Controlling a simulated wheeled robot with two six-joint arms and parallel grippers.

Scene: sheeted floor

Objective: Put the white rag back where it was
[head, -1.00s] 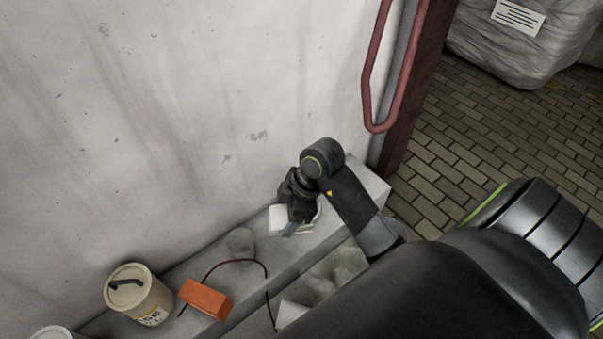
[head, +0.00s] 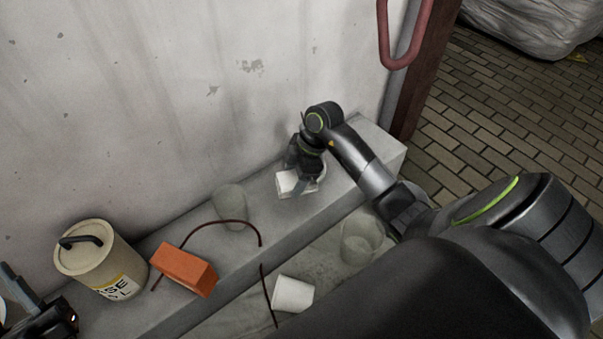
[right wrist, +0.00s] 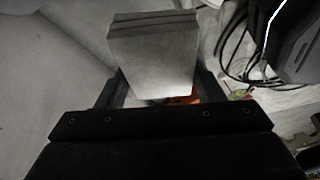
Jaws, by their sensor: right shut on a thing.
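The white rag (head: 288,184) is a folded, layered pad at the right part of the grey concrete ledge (head: 350,160). My right gripper (head: 303,184) points down and is shut on it. I cannot tell whether the rag touches the ledge or is just above it. In the right wrist view the rag (right wrist: 152,62) sits between the two fingers, its stacked layers showing. Part of my left gripper (head: 18,290) shows at the lower left edge, cut off by the frame; its opening is unclear.
On the ledge stand a tan lidded bucket (head: 100,262), an orange brick (head: 183,270), a dark red cable (head: 210,222) and a translucent cup (head: 231,208). Below lie a white cup (head: 292,293) and another clear cup (head: 360,240). A wall (head: 130,100) rises behind the ledge.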

